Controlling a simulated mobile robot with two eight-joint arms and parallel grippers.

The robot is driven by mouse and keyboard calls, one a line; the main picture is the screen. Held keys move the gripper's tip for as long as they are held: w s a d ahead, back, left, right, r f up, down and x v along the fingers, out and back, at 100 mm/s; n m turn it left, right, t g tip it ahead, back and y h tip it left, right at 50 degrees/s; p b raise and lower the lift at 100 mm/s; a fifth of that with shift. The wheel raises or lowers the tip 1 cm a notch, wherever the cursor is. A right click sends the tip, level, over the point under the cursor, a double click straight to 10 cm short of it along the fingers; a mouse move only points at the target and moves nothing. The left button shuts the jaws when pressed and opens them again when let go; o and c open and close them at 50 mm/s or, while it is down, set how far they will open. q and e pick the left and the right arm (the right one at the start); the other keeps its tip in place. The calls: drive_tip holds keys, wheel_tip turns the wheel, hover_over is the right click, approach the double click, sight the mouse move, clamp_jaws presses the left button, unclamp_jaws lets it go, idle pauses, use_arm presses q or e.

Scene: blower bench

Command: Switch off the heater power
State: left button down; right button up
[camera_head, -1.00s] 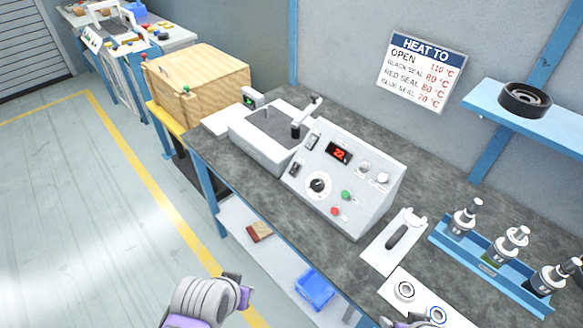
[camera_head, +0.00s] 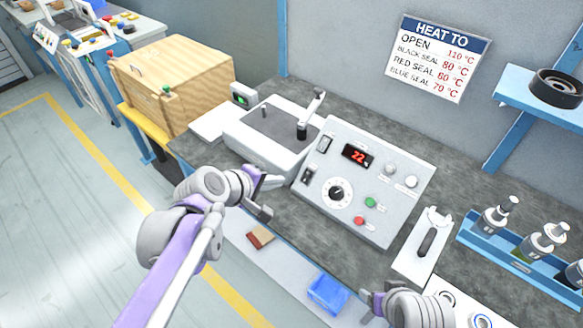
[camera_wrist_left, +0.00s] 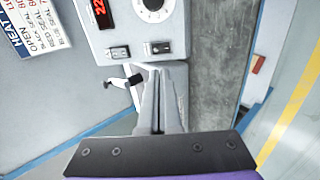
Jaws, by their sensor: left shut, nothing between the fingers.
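The grey control box (camera_head: 395,200) stands on the bench with a lit red display (camera_head: 358,156) reading 22. Its left side has an upper rocker switch (camera_head: 325,143) and a lower rocker switch (camera_head: 308,177); their labels are too small to read. A dial (camera_head: 338,193), a green button (camera_head: 370,203) and a red button (camera_head: 359,221) sit on the same panel. My left gripper (camera_head: 280,182) is shut and empty, just left of the lower switch. In the left wrist view its fingers (camera_wrist_left: 158,72) point toward the lower switch (camera_wrist_left: 158,47), apparently apart from it. My right gripper (camera_head: 368,302) is partly visible at the bottom.
A plate machine with a lever (camera_head: 303,130) stands left of the box, near a wooden crate (camera_head: 175,80). A white plate with a black handle (camera_head: 427,240) and a blue rack of bottles (camera_head: 510,250) lie right. A temperature sign (camera_head: 440,60) hangs behind.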

sight(309, 173)
drive_tip(key=shift+w+a, duration=0.1)
drive_tip(key=shift+a, duration=0.05)
use_arm(q)
drive_tip(key=shift+w+r, duration=0.15)
drive_tip(key=shift+w, duration=0.3)
drive_tip(key=shift+d, duration=0.1)
drive_tip(key=b+x, duration=0.1)
drive_tip(key=x, duration=1.2)
drive_tip(key=shift+w+d, duration=0.2)
drive_tip(key=shift+w, duration=0.15)
use_arm(e)
drive_tip(key=shift+f, duration=0.8)
use_arm(q)
drive_tip(key=shift+w+d+f+b, duration=0.1)
drive_tip(key=shift+w+f+b, duration=0.05)
drive_tip(key=shift+f+b, duration=0.15)
use_arm(e)
drive_tip(key=shift+s, duration=0.25)
use_arm(q)
drive_tip(key=shift+r, duration=0.1)
